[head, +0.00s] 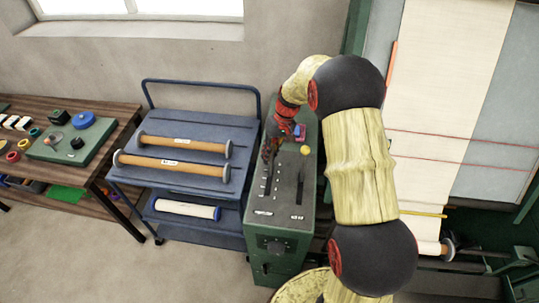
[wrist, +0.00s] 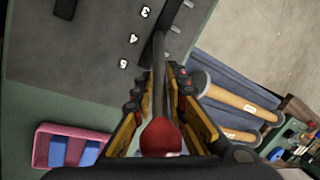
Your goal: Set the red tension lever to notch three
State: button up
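The red tension lever shows in the wrist view, with its round red knob (wrist: 160,138) close to my palm and its dark stem running up to the slotted panel (wrist: 70,45). The stem meets the panel near the printed 4; numbers 3 and 5 lie on either side. The exact notch is unclear. My gripper (wrist: 160,88) has one finger on each side of the knob and stem, with a gap beside the stem at the fingertips. In the head view my gripper (head: 269,150) is over the left side of the green console (head: 284,222) and hides the red knob.
A yellow-knobbed lever (head: 304,150) stands right of my gripper. A pink tray (wrist: 72,148) with blue pieces sits on the console. A blue cart (head: 190,107) with wooden rollers stands left, and the loom (head: 490,140) with cloth is right.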

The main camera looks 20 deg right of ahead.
grip_shut()
dwell(0.4)
